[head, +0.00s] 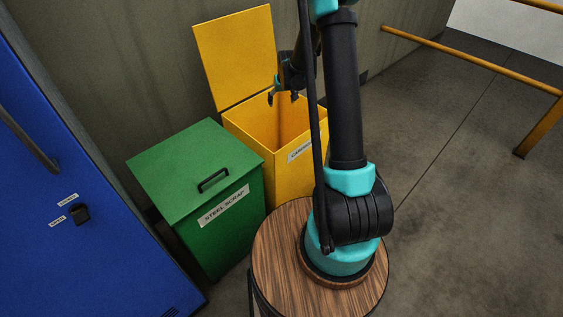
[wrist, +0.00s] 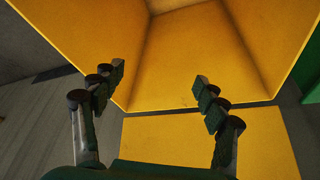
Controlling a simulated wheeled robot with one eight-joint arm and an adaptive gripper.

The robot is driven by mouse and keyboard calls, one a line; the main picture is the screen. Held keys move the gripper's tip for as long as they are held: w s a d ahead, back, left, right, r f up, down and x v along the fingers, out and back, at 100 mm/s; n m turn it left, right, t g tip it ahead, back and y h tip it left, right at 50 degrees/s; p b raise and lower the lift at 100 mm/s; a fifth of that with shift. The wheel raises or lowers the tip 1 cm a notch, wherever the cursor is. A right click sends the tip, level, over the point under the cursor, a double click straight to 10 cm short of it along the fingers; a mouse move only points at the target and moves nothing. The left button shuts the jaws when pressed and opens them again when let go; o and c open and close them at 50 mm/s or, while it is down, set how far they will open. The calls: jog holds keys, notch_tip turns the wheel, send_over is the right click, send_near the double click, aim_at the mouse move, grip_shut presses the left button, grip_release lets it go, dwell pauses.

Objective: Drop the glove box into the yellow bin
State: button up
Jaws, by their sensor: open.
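The yellow bin (head: 285,183) stands by the wall with its lid (head: 236,58) raised. Part of its front label is hidden by my arm. My gripper (head: 282,98) is over the bin's opening, pointing down, with its fingers apart. In the wrist view my gripper (wrist: 159,75) is open with nothing between the fingers, and the yellow bin (wrist: 205,50) fills the area beyond the fingertips. The visible part of its inside looks empty. I see no glove box in either view; part of the bin's inside is hidden.
A closed green bin (head: 195,160) labelled steel scrap stands left of the yellow bin. A blue cabinet (head: 85,190) with a handle is at the far left. A yellow railing (head: 470,62) runs along the right. The floor between the railing and my arm is clear.

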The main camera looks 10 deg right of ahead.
jog(key=v, duration=0.7)
jog(key=shift+s, duration=0.1)
jog(key=s+d+r, duration=0.1)
jog(key=s+r, duration=0.2)
jog(key=s, duration=0.6)
jog(key=s+d+r, duration=0.1)
jog(key=s+r, duration=0.1)
jog(key=s, duration=0.8)
jog(key=s+f, duration=0.1)
jog(key=s, duration=0.8)
jog(key=s+d+f+m, duration=0.1)
jog(key=s+f, duration=0.1)
jog(key=s, duration=0.7)
jog(key=shift+d, duration=0.35)
jog(key=shift+f, duration=0.15)
